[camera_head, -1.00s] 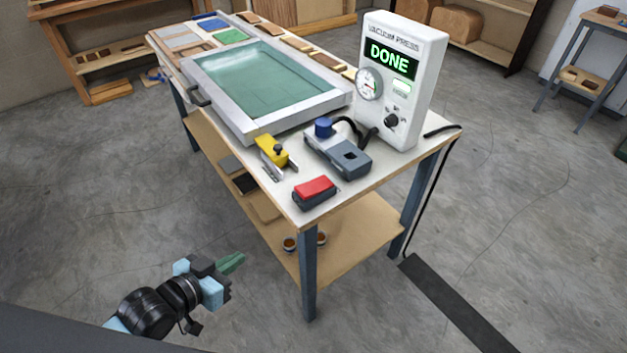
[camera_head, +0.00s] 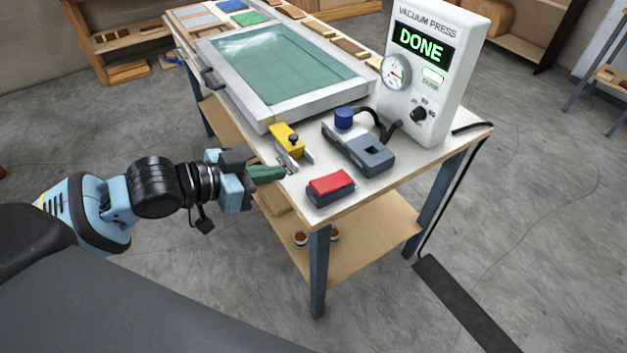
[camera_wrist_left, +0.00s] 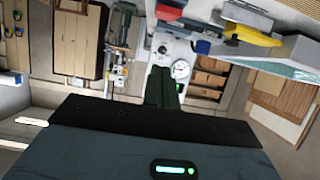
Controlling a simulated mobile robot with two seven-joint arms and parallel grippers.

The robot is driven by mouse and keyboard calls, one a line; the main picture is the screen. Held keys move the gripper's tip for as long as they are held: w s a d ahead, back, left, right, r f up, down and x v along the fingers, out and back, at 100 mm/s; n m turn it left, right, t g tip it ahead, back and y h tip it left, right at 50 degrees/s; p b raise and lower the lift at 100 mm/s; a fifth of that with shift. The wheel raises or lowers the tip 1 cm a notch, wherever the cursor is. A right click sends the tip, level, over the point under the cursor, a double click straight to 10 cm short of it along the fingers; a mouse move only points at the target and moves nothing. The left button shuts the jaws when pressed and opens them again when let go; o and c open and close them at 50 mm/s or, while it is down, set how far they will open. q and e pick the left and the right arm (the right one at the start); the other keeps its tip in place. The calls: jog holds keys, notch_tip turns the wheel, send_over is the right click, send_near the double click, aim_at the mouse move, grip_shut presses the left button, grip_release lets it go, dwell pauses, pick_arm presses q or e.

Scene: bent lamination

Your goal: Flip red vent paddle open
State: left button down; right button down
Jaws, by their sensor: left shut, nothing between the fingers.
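The red vent paddle (camera_head: 331,183) sits on a dark grey base at the table's near corner. Its red top lies over the base. It also shows as a small red patch in the left wrist view (camera_wrist_left: 203,47). My left gripper (camera_head: 280,173) has green fingers, which are shut and empty. Its tips are at the table's left edge, left of the red paddle and apart from it, close to the yellow clamp's metal part. The shut fingers also point forward in the left wrist view (camera_wrist_left: 162,88). My right gripper is not in view.
A yellow clamp (camera_head: 286,136) stands just behind my left fingertips. A grey device with a blue knob (camera_head: 344,118) lies behind the paddle. The white vacuum press panel (camera_head: 436,75) reads DONE. The framed green press bed (camera_head: 285,65) fills the table's middle.

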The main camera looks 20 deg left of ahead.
pick_arm(q)
jog(key=shift+w, duration=0.1)
send_near(331, 182)
jog(key=w+d+r, duration=0.3)
jog(key=f, duration=0.3)
jog(key=shift+w+a, duration=0.15)
jog(key=shift+w, duration=0.15)
jog(key=shift+s+a+f, duration=0.1)
jog(key=shift+f, duration=0.4)
